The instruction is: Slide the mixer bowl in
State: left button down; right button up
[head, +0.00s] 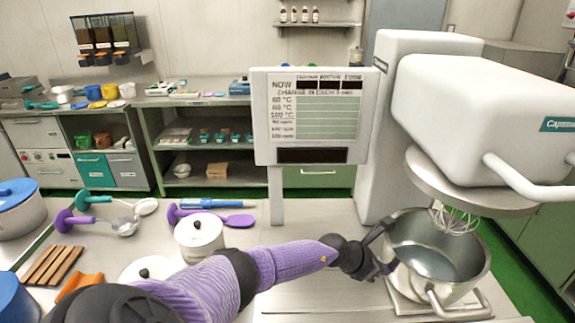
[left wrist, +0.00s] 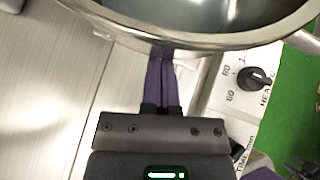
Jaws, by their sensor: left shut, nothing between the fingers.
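The steel mixer bowl (head: 468,272) stands upright on the low base of the white mixer (head: 470,95), at the right of the head view. The wire whisk (head: 457,218) hangs from the raised, tilted mixer head over the bowl's far part. My left gripper (head: 390,267) is shut and empty at the bowl's left side. In the left wrist view, its purple fingers (left wrist: 160,68) point at the bowl wall (left wrist: 190,40), with the tips just at or under the rim. I cannot tell whether they touch it. My right gripper does not show.
A display panel (head: 312,115) on a post stands left of the mixer. White lidded pots (head: 200,240), ladles (head: 125,225) and wooden slats (head: 48,265) lie on the left counter. A heat knob (left wrist: 255,79) is right of the gripper in the wrist view.

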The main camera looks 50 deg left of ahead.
pick_arm(q)
jog(key=shift+w+d, duration=0.5)
jog(key=shift+w, duration=0.1)
jog(key=shift+r, duration=0.15)
